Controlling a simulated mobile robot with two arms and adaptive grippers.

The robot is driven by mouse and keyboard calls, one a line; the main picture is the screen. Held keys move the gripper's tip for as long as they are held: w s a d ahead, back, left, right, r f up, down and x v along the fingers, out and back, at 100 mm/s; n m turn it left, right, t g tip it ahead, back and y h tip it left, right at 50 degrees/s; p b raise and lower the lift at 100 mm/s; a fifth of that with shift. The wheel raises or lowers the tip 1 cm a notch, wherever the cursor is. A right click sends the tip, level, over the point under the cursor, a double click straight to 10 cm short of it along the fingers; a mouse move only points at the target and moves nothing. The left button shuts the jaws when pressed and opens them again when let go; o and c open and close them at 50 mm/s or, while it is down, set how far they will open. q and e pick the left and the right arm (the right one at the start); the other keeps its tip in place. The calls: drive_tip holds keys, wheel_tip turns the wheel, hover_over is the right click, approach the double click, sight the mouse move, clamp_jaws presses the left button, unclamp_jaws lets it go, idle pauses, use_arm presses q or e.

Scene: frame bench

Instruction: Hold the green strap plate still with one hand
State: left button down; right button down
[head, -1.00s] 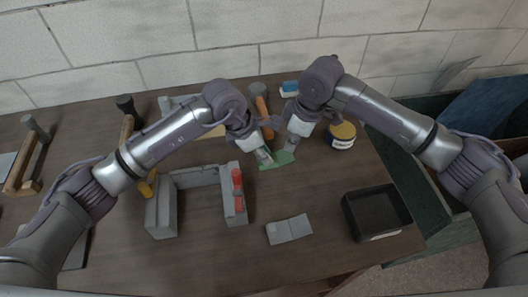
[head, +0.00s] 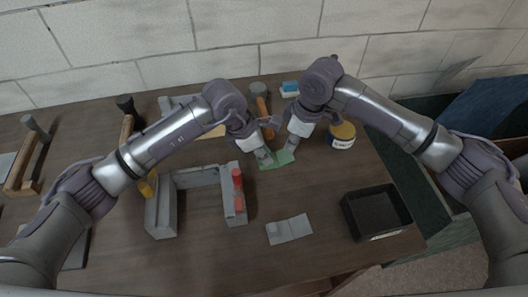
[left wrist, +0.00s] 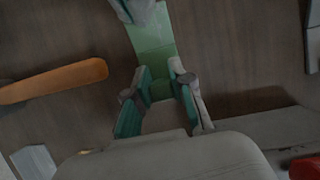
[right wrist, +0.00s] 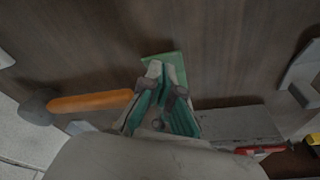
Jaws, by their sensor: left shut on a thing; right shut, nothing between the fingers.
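The green strap plate (head: 277,160) lies towards the middle back of the bench, behind the grey frame. My left gripper (head: 266,160) is shut on one end of it. In the left wrist view the plate (left wrist: 154,45) runs straight out from between the left fingers (left wrist: 160,88). My right gripper (head: 291,152) is shut and empty at the plate's other end. In the right wrist view its closed fingertips (right wrist: 161,72) are over the plate (right wrist: 165,58) and partly hide it. I cannot tell whether they touch it.
The grey U-shaped frame (head: 160,215) with red and yellow parts stands in front of my left gripper. An orange-handled hammer (head: 262,106) lies behind. Bench front centre is mostly clear.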

sight(289, 155)
drive_tip(key=shift+f, duration=1)
use_arm(q)
drive_tip(key=shift+d, duration=0.1)
use_arm(e)
drive_tip(key=shift+s+f, duration=0.1)
drive_tip(key=shift+f, duration=0.25)
drive_tip(key=shift+s+f, duration=0.1)
drive_tip(key=shift+f, duration=0.25)
drive_tip(key=shift+a, duration=0.1)
wheel_tip(289, 155, up, 2)
drive_tip(key=shift+r, duration=3.2)
drive_tip(key=shift+w, duration=0.2)
